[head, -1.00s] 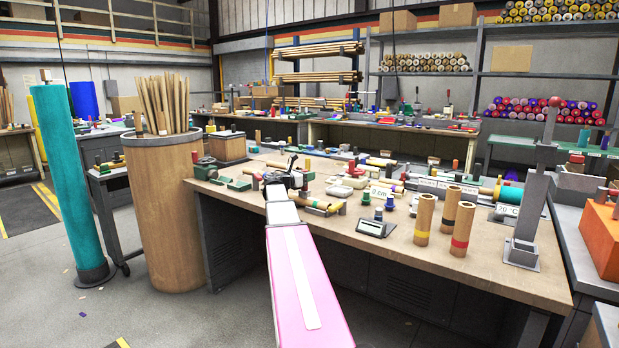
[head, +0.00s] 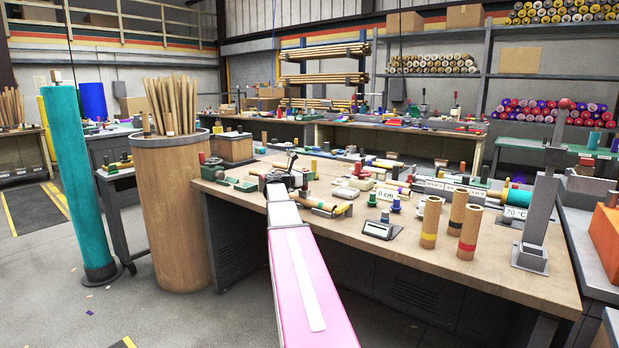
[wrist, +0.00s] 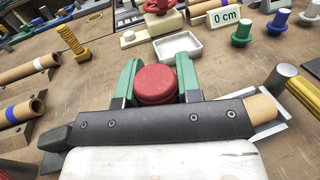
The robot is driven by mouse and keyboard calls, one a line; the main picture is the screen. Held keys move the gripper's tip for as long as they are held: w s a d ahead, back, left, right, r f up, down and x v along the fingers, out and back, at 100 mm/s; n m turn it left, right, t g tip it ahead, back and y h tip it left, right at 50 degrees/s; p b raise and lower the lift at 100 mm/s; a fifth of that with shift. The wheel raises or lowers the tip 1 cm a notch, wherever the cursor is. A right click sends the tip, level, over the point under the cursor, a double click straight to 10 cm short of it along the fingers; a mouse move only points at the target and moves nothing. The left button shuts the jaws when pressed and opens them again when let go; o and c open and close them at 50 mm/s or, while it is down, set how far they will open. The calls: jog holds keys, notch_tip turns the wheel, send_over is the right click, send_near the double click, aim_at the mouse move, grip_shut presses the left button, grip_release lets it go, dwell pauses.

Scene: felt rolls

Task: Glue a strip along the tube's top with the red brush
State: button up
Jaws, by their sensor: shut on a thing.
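My gripper (wrist: 154,84) has green fingers shut on a round red piece, which looks like the red brush (wrist: 155,83) seen from above. Its bristles and lower end are hidden. A tan tube (wrist: 262,108) lies under the dark gripper body in a grey metal holder; only its right end shows, so I cannot tell whether the brush touches it. In the head view my gripper (head: 281,184) is a dark shape at the bench's front left, and a tan tube end (head: 343,210) shows just right of it. No glue strip can be made out.
A white tray (wrist: 178,46), a "0 cm" sign (wrist: 223,16) and green and blue pegs (wrist: 242,32) stand beyond the gripper. A yellow bolt (wrist: 74,42) and more tubes (wrist: 22,112) are at left. Upright banded tubes (head: 468,231) stand at the bench's front right.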

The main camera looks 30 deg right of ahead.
jog(key=shift+r, duration=0.15)
jog(key=shift+r, duration=0.65)
notch_tip(320, 180, up, 5)
dwell(0.7)
dwell(0.6)
jog(key=shift+w+a+f+h, duration=0.15)
jog(key=shift+w+a+f, duration=0.05)
jog(key=shift+w+a, duration=0.35)
jog(key=shift+w+a+f+h, duration=0.15)
jog(key=shift+w+a, duration=0.35)
jog(key=shift+f, duration=0.1)
